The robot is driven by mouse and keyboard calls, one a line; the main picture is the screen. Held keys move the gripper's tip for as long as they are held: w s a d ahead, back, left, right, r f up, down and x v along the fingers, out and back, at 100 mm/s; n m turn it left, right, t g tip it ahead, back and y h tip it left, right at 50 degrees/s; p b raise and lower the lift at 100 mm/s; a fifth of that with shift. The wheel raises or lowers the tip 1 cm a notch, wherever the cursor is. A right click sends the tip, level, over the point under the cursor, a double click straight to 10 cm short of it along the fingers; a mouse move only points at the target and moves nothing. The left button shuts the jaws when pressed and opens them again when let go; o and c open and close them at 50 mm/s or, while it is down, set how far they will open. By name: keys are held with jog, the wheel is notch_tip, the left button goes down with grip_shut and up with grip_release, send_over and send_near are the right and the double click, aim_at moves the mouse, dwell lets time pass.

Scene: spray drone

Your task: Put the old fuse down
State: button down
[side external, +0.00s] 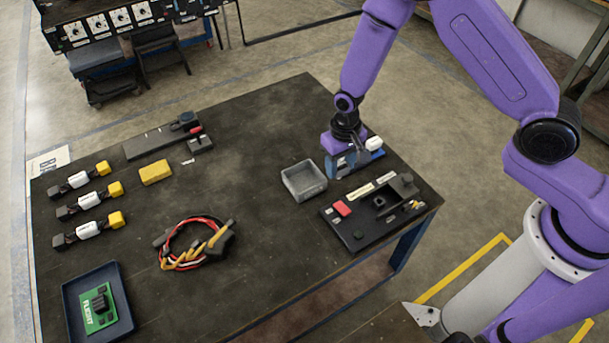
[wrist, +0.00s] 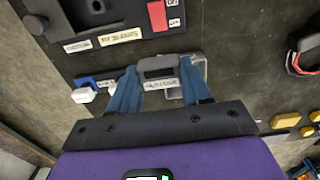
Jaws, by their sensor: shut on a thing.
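My gripper (side external: 343,168) hangs low over the table, just right of the small grey tray (side external: 290,184) in the side view. In the wrist view my gripper (wrist: 162,82) has its two blue fingers on either side of a dark grey block, the old fuse (wrist: 158,67), and is shut on it. The grey tray (wrist: 201,62) shows partly behind the fuse and the right finger. The fuse cannot be made out in the side view. I cannot tell how high it is above the surface. The tray looks empty in the side view.
A cable bundle (side external: 195,245), a yellow block (side external: 156,172) and a blue tray (side external: 69,315) lie farther left. The table's middle is clear.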

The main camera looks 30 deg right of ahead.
jog(key=shift+w+a+f, duration=0.65)
jog(key=shift+w+f, duration=0.8)
jog(key=shift+w, duration=0.3)
jog(key=shift+w+a+f, duration=0.6)
jog(key=shift+w+f, duration=0.85)
jog(key=shift+w, duration=0.35)
jog(key=shift+w+a+f, duration=0.65)
jog(key=shift+w+f, duration=0.8)
jog(key=shift+w, duration=0.3)
jog(key=shift+f, duration=1.55)
jog(key=shift+f, duration=0.1)
jog(key=c, duration=0.5)
grip_release()
